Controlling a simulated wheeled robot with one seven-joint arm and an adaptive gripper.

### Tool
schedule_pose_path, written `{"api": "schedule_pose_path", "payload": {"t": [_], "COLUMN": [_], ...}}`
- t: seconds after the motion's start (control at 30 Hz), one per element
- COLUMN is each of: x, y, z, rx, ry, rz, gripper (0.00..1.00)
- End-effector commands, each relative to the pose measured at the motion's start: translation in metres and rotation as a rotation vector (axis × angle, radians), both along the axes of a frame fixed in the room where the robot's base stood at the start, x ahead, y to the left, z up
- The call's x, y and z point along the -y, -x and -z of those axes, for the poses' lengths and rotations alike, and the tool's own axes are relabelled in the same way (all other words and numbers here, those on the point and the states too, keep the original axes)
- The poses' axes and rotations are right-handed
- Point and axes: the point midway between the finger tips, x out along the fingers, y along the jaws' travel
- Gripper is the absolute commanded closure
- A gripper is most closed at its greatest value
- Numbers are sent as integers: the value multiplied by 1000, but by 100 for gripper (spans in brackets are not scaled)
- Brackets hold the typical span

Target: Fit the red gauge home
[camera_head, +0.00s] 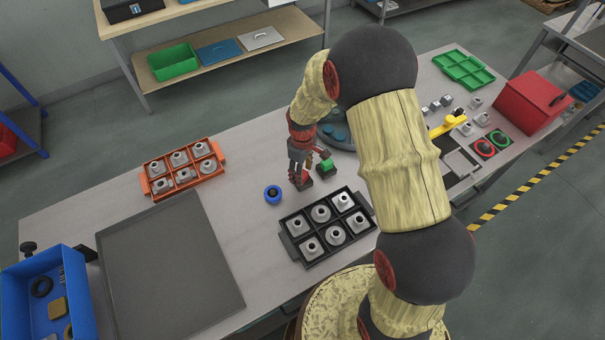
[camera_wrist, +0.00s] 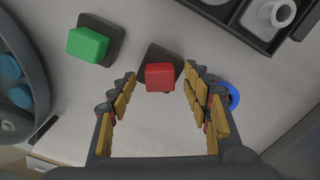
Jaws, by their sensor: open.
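A red block on a dark square base, which I take as the red gauge (camera_wrist: 160,77), stands on the bench. It also shows in the head view (camera_head: 304,183), partly hidden under my gripper. My gripper (camera_wrist: 159,84) is open and empty, pointing down at the block. In the wrist view the block appears between the two fingertips; I cannot tell whether they touch it. My gripper (camera_head: 301,170) also shows in the head view. Two black squares with a red ring (camera_head: 484,148) and a green ring (camera_head: 500,138) lie at the bench's right.
A similar green block (camera_wrist: 88,46) stands close by on the left in the wrist view. A blue ring (camera_head: 273,194) lies on the other side. A black tray (camera_head: 290,252) of grey parts is in front, a round grey fixture (camera_head: 345,143) behind. A red box (camera_head: 528,103) stands far right.

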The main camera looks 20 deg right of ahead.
Motion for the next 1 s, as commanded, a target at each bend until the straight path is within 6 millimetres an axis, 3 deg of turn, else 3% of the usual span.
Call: {"api": "schedule_pose_path", "payload": {"t": [0.3, 0.5, 1.0], "x": [0, 0, 0], "y": [-1, -1, 0], "z": [-66, -94, -104], "rx": [5, 2, 0], "ry": [0, -1, 0], "rz": [0, 0, 0], "gripper": [51, 51, 51]}}
